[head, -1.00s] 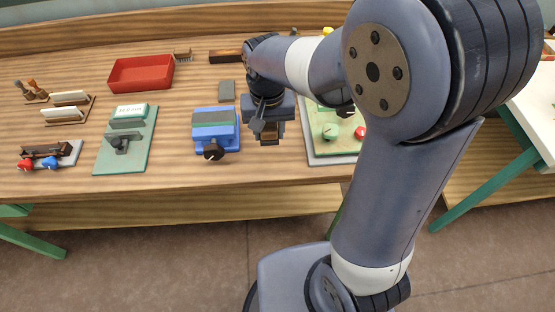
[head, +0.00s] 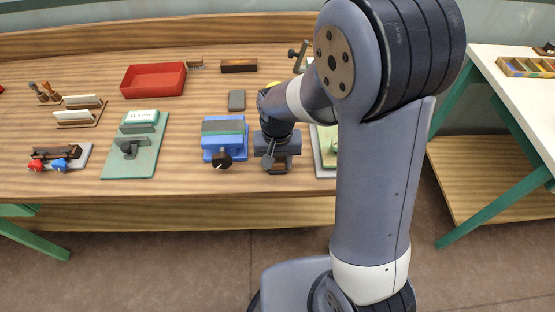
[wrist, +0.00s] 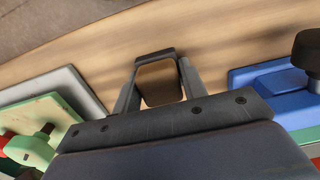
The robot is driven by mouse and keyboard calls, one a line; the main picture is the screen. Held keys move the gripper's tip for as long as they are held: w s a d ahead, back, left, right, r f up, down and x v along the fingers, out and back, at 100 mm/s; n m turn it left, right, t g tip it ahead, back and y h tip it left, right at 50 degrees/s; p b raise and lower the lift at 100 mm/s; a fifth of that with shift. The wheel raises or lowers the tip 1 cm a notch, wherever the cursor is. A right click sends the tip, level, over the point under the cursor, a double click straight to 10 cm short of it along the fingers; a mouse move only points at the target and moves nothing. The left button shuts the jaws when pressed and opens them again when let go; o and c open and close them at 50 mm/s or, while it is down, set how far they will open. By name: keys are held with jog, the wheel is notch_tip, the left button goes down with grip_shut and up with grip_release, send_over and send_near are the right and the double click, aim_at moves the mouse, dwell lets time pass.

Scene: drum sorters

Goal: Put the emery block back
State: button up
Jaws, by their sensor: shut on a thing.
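My gripper (head: 279,165) is shut on a small block with a brown face and a dark edge, which I take to be the emery block (wrist: 160,86). The wrist view shows a finger on each side of it (wrist: 158,76). In the head view the block (head: 277,169) is partly hidden by the gripper, just right of the blue vise (head: 225,141). Bare wood lies beyond it in the wrist view. I cannot tell whether it touches the table.
A grey block (head: 236,100) lies behind the vise. A green plate with a clamp (head: 148,160), a red tray (head: 155,80) and a dark brown bar (head: 238,65) stand on the bench. A pale green board (wrist: 22,118) is close to the gripper. Bare wood runs along the front edge.

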aim_at(277, 159)
jog(key=o, duration=1)
notch_tip(277, 159, up, 12)
jog(key=shift+r+p, duration=0.15)
jog(key=shift+p, duration=0.2)
